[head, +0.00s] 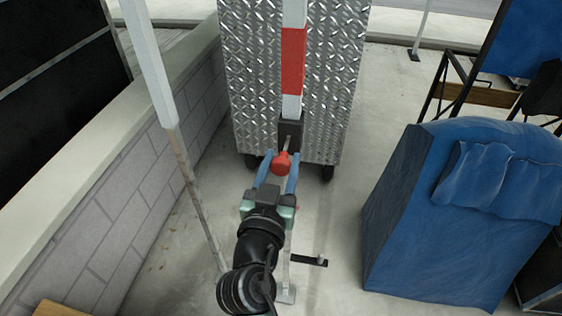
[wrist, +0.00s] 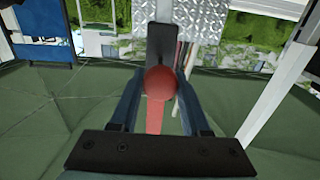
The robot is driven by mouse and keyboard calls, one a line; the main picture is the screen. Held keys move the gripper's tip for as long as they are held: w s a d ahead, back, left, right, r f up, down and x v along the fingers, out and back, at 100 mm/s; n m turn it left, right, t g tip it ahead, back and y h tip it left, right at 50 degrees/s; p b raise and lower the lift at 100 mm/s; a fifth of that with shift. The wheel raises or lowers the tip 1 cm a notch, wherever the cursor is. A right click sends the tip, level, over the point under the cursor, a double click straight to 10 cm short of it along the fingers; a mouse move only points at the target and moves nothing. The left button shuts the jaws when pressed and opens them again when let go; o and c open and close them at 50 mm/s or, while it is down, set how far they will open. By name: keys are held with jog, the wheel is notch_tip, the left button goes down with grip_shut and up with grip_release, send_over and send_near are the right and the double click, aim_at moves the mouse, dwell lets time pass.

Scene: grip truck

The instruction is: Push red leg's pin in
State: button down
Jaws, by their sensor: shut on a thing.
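The red leg (head: 293,60) is a white post with a red band, standing upright in front of a metal case. A dark block (head: 290,130) sits on its lower part and also shows in the wrist view (wrist: 162,42). The pin (head: 287,145) is a short metal rod coming out of the block toward me, ending in a round red knob (head: 281,163). My gripper (head: 280,160) has its blue fingers on both sides of the knob and is shut on it. In the wrist view the knob (wrist: 160,82) sits between the fingertips.
A diamond-plate metal case (head: 250,80) on wheels stands behind the leg. A low block wall (head: 120,190) and a pale slanted pole (head: 150,70) are on the left. A blue-covered bulk (head: 400,220) stands on the right.

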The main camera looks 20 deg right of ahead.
aim_at(284, 153)
dwell(0.9)
jog(key=b+x, duration=0.1)
jog(key=x, duration=0.3)
jog(key=shift+w+d+f, duration=0.1)
jog(key=shift+w+d, duration=0.1)
jog(key=shift+w, duration=0.1)
jog(key=c, duration=0.7)
grip_release()
jog(key=o, duration=0.3)
jog(key=shift+w+d, duration=0.1)
jog(key=shift+w, duration=0.05)
jog(key=b+v, duration=0.2)
jog(key=v, duration=1.1)
